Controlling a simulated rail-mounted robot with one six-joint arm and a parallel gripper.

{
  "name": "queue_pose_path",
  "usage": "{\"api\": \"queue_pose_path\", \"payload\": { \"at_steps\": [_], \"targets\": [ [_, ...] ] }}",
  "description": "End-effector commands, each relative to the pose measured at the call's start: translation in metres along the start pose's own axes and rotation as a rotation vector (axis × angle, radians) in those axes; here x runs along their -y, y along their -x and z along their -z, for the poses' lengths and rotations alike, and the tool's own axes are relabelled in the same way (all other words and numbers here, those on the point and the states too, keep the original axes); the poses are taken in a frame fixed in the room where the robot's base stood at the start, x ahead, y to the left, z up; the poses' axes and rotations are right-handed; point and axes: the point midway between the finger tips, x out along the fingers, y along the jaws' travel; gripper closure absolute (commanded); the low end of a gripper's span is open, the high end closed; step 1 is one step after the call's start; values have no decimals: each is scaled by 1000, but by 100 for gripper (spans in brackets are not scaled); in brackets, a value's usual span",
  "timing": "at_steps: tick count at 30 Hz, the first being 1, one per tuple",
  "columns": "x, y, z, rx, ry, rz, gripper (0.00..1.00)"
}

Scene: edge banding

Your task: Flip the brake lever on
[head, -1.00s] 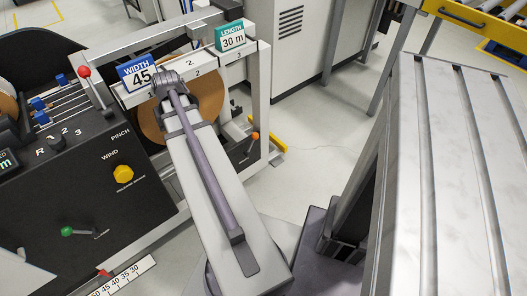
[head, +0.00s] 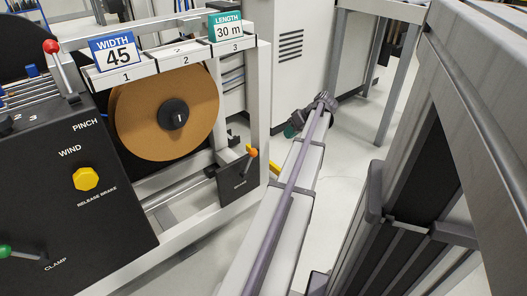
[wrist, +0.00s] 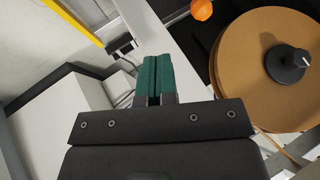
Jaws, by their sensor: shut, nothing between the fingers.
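The brake lever (head: 252,153) has an orange knob and rises from a small black box (head: 238,183) on the machine frame's right post. Its orange knob also shows at the top of the wrist view (wrist: 201,9). My gripper (head: 290,131) is to the right of the lever in the head view, apart from it, with its teal fingertips partly hidden by my wrist. In the wrist view its teal fingers (wrist: 153,75) are together with nothing between them. The lever's lower part is out of the wrist view.
A brown tape roll (head: 165,112) sits left of the lever. The black panel (head: 70,190) carries a red-knobbed lever (head: 51,47), a yellow button (head: 86,179) and a green-knobbed clamp lever (head: 6,251). Grey metal structure (head: 480,90) fills the right side.

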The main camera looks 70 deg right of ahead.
Motion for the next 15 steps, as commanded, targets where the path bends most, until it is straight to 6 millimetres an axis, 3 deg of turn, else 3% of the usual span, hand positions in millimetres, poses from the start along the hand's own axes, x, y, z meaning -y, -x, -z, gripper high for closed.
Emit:
{"api": "queue_pose_path", "payload": {
  "at_steps": [7, 15],
  "targets": [
    [-1, -13, -2, 2, -1, 0, 100],
    [-4, -70, -5, 3, -1, 0, 100]
  ]
}}
